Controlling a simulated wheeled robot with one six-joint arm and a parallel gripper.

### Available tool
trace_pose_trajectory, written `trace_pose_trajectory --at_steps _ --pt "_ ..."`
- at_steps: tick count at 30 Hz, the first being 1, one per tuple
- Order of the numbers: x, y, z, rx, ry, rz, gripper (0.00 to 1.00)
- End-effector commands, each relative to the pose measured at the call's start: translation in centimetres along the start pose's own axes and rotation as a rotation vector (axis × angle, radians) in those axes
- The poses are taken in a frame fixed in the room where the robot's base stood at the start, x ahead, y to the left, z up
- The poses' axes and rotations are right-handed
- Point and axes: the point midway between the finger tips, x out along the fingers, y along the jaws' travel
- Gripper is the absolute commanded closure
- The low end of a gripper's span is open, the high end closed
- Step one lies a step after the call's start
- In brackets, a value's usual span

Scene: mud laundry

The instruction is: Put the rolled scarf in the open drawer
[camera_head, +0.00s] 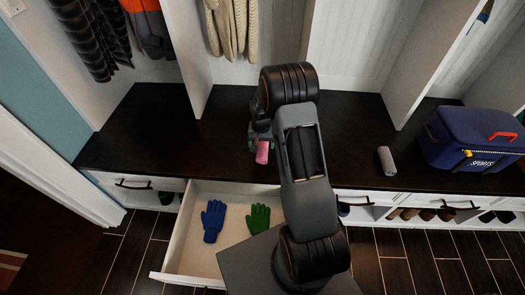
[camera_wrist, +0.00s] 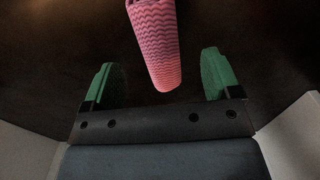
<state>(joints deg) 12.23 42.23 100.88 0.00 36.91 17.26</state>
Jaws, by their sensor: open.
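The rolled scarf (camera_head: 262,152), pink with a zigzag pattern, lies on the dark bench top above the open drawer. In the wrist view the scarf (camera_wrist: 158,45) runs down from the top edge, its near end between the two green finger pads; its far end is cut off. My gripper (camera_head: 256,138) is open around or just above the scarf; I cannot tell its exact height. In the wrist view my gripper (camera_wrist: 162,80) has a gap on both sides of the scarf. The open white drawer (camera_head: 172,245) is below the bench front and holds gloves; my arm hides its right part.
A blue glove (camera_head: 213,220) and a green glove (camera_head: 259,218) lie in the drawer. A grey roll (camera_head: 386,160) and a blue bag (camera_head: 470,140) sit on the bench at right. White dividers (camera_head: 186,60) rise from the bench. Bench space left of the scarf is clear.

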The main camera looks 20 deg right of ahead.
Motion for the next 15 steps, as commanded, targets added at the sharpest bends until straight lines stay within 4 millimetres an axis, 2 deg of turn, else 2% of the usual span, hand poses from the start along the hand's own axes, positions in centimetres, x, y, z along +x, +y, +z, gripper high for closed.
trace_pose_trajectory --at_steps 7,15 --pt "1.5 0.1 0.0 0.0 0.0 0.0 0.17" --pt "5.0 0.3 -0.2 0.0 -0.001 0.0 0.17"
